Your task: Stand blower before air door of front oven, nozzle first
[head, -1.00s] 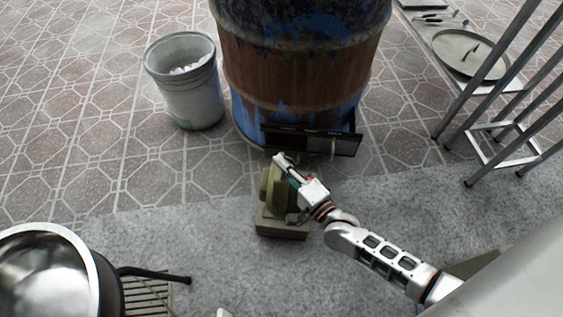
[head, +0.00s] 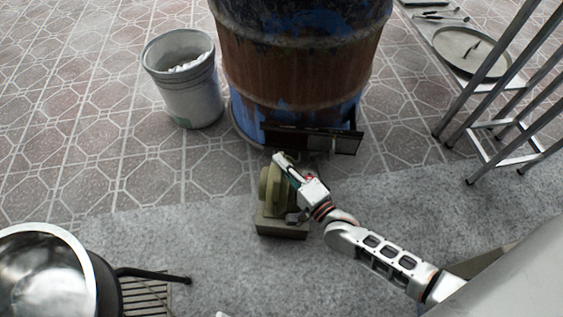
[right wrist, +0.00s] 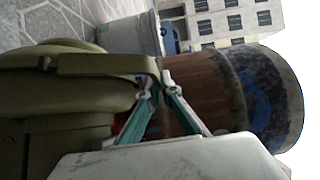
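The olive-green blower (head: 268,190) stands on the grey floor strip, a little in front of the rusty blue-and-brown barrel oven (head: 300,70). A dark air-door frame (head: 312,139) juts from the oven's foot, just beyond the blower. My right gripper (head: 281,160) reaches over the blower's right side and hides part of it, including the nozzle. In the right wrist view the fingers (right wrist: 162,82) converge at the end of the blower's olive handle bar (right wrist: 105,65) and look shut on it. My left gripper is not recognisable in any view.
A metal bucket (head: 188,88) with pale contents stands left of the oven. A metal rack (head: 500,95) is on the right, with a round lid (head: 470,52) behind it.

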